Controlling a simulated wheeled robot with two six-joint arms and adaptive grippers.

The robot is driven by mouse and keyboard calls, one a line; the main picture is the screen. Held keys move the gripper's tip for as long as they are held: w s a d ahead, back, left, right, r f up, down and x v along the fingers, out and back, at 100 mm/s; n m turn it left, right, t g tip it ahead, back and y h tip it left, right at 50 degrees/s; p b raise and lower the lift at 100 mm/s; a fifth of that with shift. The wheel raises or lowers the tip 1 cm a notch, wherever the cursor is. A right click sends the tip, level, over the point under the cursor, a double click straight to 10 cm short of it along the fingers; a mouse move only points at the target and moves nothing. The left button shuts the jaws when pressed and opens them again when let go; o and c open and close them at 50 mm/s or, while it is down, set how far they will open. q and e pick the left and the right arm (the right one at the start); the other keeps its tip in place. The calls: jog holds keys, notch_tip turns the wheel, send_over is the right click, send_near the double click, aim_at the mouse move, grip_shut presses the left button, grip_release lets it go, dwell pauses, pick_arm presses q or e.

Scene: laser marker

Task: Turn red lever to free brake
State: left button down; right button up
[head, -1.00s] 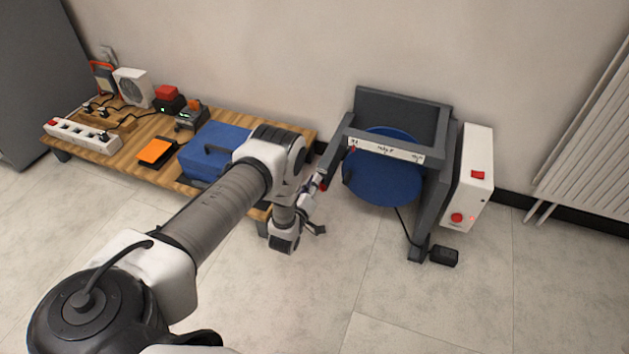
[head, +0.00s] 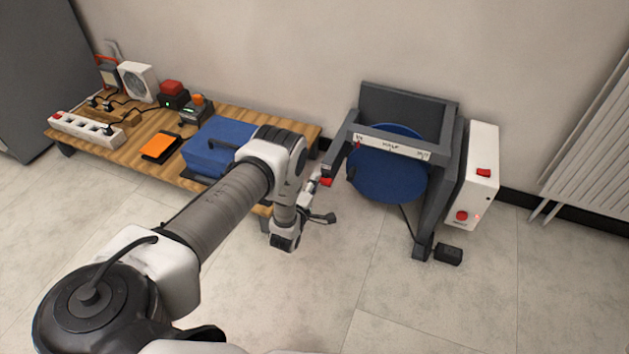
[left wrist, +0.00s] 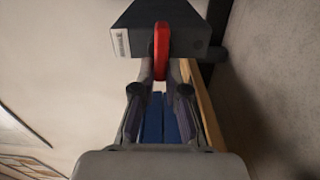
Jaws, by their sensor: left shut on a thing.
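The red lever (head: 327,181) sticks out from the left side of the dark grey frame (head: 405,105) that surrounds a blue disc (head: 385,180). In the left wrist view, the red lever (left wrist: 161,50) stands in front of a dark grey block of the frame (left wrist: 190,35). My left gripper (head: 319,180) is at the lever and shut on it; its fingertips (left wrist: 160,78) meet the lever's near end in the left wrist view. The fingers partly hide the grip. My right gripper is not in view.
A white control box (head: 480,165) with red buttons is on the frame's right. The floor in front is clear.

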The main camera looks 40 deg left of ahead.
pick_arm(q)
jog(key=shift+d+f, duration=0.3)
jog(key=shift+d, duration=0.1)
jog(key=c, duration=1.2)
grip_release()
jog(key=shift+r, duration=0.15)
jog(key=v, duration=1.2)
